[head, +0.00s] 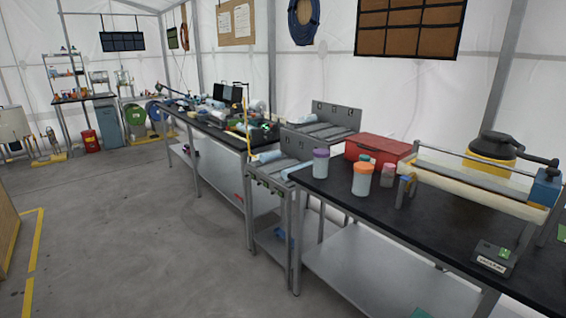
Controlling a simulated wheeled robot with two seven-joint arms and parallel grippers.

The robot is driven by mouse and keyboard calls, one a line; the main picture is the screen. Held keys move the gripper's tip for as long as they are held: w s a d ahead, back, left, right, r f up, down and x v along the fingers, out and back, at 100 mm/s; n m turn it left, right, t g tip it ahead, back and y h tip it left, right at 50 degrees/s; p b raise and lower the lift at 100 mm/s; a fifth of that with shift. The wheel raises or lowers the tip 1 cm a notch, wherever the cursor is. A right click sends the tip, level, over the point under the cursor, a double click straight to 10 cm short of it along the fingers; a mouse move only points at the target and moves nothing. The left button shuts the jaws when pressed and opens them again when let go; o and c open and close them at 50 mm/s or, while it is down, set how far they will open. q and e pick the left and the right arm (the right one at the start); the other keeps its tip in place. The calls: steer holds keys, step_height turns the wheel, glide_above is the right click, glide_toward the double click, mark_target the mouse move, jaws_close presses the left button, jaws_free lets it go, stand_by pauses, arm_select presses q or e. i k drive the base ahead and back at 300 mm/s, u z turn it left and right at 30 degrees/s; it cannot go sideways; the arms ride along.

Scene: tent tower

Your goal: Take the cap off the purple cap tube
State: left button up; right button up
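The purple cap tube (320,167) stands upright near the far left corner of the black-topped table in the head view. Its purple cap (321,153) sits on top of its pale body. Neither of my grippers shows in this view, so nothing of mine is seen touching the tube.
An orange-capped tube (362,180) stands close to its right, with a teal-capped one and a small pink jar (388,175) behind. A red box (377,148) lies further back. A long roller device (480,180) fills the table's right. Open floor (130,230) lies left.

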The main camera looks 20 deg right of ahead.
mark_target(320, 167)
steer(key=z, duration=0.05)
steer(key=i, duration=0.85)
steer(key=z, duration=0.65)
steer(key=i, duration=0.45)
steer(key=z, duration=0.3)
